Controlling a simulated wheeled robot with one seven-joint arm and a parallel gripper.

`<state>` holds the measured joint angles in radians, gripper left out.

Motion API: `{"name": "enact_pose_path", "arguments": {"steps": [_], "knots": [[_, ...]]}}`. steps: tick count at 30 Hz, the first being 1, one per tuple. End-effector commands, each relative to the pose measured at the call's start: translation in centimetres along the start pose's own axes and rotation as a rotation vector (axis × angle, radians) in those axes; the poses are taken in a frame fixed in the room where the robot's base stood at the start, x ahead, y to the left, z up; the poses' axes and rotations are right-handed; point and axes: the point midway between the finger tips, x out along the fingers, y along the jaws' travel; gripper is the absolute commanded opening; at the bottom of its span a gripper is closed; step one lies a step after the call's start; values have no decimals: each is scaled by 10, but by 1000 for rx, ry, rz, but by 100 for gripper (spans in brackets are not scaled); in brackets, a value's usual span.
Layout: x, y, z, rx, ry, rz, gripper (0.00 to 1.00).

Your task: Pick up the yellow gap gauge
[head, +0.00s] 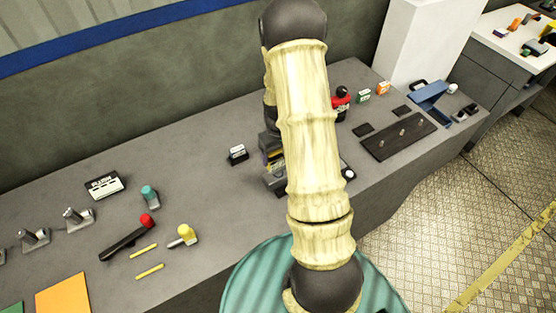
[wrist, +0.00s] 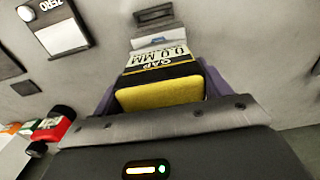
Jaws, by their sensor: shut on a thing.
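The yellow gap gauge (wrist: 160,93) has a yellow end, a black band and a label reading GAP 0.0 MM. In the wrist view it lies between the purple fingers of my gripper (wrist: 158,80), which is shut on it. In the head view my arm hides most of the gripper and gauge; only a bit of yellow (head: 273,160) shows left of the arm, near a dark and grey device (head: 276,181) on the bench. I cannot tell whether the gauge is clear of the surface.
The grey bench (head: 215,200) runs along the wall. A dark board with pegs (head: 398,137) and a red-and-black object (head: 341,101) are to the right. Toggle clamps (head: 78,218) and a red-knobbed lever (head: 128,238) stand at left.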

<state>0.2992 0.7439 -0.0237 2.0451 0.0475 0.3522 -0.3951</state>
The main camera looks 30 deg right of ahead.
Motion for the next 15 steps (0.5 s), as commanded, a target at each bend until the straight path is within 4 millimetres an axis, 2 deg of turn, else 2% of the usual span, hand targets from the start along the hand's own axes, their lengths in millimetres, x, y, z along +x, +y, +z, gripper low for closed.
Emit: {"name": "enact_pose_path", "arguments": {"steps": [9,15], "knots": [[-50,0,-1,-1,4,2,29],[-63,0,0,0,0,0,29]]}}
